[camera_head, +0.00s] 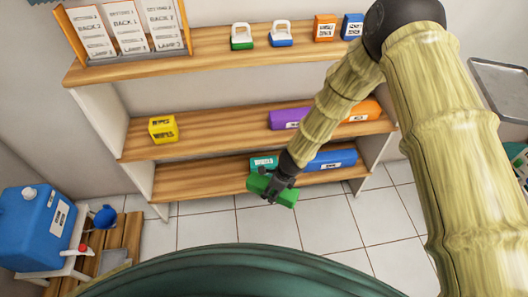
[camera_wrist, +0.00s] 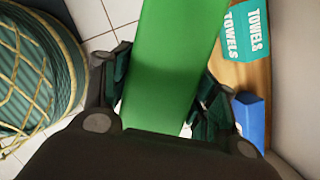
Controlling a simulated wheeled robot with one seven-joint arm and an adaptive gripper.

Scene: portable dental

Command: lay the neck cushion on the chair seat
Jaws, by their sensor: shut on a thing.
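My gripper (camera_head: 273,184) is shut on a long green block (camera_head: 285,197), which may be the neck cushion; I see no label on it. In the head view it is held in front of the bottom shelf, apart from the shelf. In the wrist view the green block (camera_wrist: 172,55) runs from between the two fingers up past the top edge, and the fingers press on both its sides. The chair seat is not in view.
The shelf unit (camera_head: 218,137) holds a yellow wipes box (camera_head: 163,129), a purple block (camera_head: 288,118), an orange block (camera_head: 362,111) and a blue block (camera_head: 332,159). A teal towels box (camera_wrist: 243,30) is close right of the green block.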

